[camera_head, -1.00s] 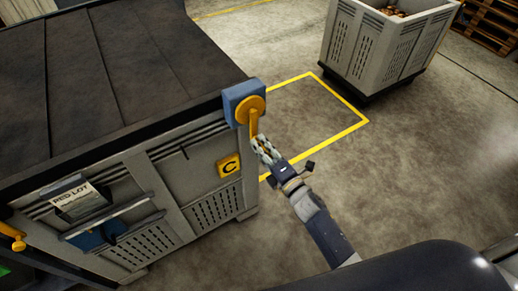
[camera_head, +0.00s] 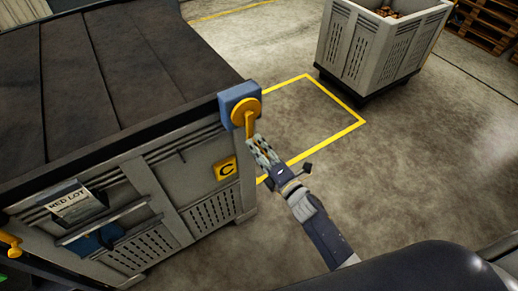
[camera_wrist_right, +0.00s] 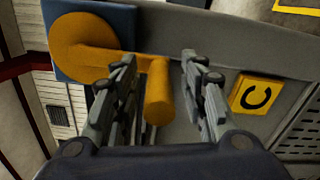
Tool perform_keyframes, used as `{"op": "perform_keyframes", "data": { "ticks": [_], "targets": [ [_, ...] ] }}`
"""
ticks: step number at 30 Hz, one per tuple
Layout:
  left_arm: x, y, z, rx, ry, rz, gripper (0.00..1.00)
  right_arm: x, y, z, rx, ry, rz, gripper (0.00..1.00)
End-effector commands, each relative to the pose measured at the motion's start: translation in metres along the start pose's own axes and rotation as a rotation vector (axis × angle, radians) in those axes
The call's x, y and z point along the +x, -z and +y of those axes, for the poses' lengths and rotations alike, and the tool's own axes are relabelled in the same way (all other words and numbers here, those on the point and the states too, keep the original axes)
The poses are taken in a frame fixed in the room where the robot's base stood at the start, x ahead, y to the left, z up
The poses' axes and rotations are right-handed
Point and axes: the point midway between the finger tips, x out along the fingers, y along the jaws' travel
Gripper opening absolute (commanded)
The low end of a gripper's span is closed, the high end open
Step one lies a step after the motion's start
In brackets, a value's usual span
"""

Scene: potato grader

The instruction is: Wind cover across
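A dark ribbed cover (camera_head: 90,70) lies across the top of a large grey crate (camera_head: 205,165) marked with a yellow "C" sign (camera_head: 225,168). A yellow crank (camera_head: 246,112) sits on a blue housing (camera_head: 226,103) at the crate's near right top corner, its arm pointing down. My right gripper (camera_head: 257,145) is just below the crank. In the right wrist view, the crank's handle (camera_wrist_right: 159,92) stands between my two open fingers (camera_wrist_right: 158,65), with gaps visible on both sides. My left gripper is not in view.
A label card reading "RED LOT" (camera_head: 76,203) and a blue item on a rack (camera_head: 95,238) are on the crate's front. Another yellow handle (camera_head: 10,243) is at the left edge. A slatted bin (camera_head: 375,55) stands beyond a yellow floor outline (camera_head: 335,97).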

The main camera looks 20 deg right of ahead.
Motion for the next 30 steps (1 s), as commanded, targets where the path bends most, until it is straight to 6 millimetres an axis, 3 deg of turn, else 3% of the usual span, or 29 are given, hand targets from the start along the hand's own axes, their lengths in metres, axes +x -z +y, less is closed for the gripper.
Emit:
{"op": "perform_keyframes", "data": {
  "ticks": [5, 21, 30],
  "targets": [
    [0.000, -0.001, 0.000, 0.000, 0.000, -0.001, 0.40, -0.013, 0.000, -0.001, 0.000, 0.002, 0.000, 0.40],
    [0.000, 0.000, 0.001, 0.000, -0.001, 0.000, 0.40, -0.107, 0.000, -0.001, 0.000, 0.001, -0.001, 0.40],
    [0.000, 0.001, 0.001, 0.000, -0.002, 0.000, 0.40, -0.121, -0.001, 0.000, -0.001, 0.000, -0.001, 0.40]
  ]
}}
